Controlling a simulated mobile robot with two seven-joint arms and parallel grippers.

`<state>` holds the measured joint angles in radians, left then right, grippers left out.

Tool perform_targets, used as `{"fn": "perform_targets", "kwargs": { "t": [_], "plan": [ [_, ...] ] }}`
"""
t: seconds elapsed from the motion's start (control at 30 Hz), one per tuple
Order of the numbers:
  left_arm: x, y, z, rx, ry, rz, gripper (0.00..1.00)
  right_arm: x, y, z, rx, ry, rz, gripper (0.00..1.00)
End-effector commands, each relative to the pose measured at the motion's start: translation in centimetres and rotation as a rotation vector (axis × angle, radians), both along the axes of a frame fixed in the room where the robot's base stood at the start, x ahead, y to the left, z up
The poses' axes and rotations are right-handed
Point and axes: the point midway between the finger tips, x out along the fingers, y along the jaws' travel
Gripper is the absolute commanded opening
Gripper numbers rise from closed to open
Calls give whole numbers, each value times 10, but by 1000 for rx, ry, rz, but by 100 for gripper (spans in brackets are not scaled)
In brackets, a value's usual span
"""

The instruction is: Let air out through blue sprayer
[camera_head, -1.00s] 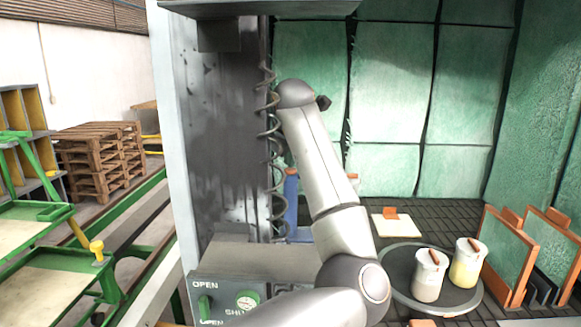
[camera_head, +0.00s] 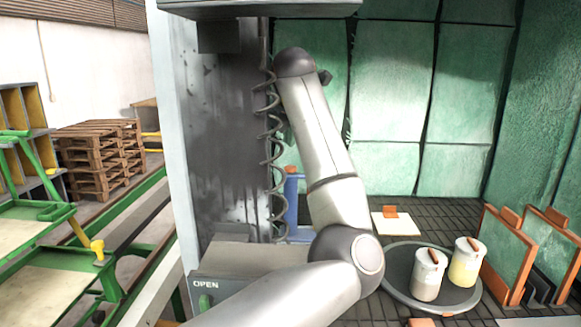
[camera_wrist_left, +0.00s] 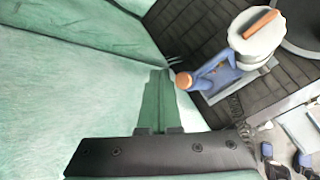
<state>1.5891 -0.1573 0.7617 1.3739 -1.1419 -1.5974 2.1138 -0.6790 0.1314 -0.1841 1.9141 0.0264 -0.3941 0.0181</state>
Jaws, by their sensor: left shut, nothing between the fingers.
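The blue sprayer (camera_head: 291,205) stands upright beside the coiled hose, with an orange top; my left arm covers part of it in the head view. In the left wrist view, the blue sprayer (camera_wrist_left: 213,76) shows its orange end close to the right of my fingertips. My left gripper (camera_wrist_left: 161,73) is shut and empty, its green fingers apart from the sprayer in the picture. In the head view the gripper is mostly hidden behind my arm. My right gripper is not in view.
The dark coiled hose (camera_head: 272,150) hangs beside a grey column. A round tray (camera_head: 398,290) holds two lidded jars, and framed panels (camera_head: 505,250) stand at right. A white plate with an orange block (camera_head: 390,222) lies on the dark slatted floor. Green walls close the back.

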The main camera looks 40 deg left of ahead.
Motion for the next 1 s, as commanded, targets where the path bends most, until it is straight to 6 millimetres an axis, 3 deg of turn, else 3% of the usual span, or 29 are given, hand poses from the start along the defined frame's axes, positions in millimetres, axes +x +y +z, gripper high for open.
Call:
{"fn": "perform_targets", "kwargs": {
  "t": [0.27,1.0],
  "plan": [
    [0,0,19,1,1,0,0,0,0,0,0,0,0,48],
    [0,0,19,0,1,0,0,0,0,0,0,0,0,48]
  ]
}}
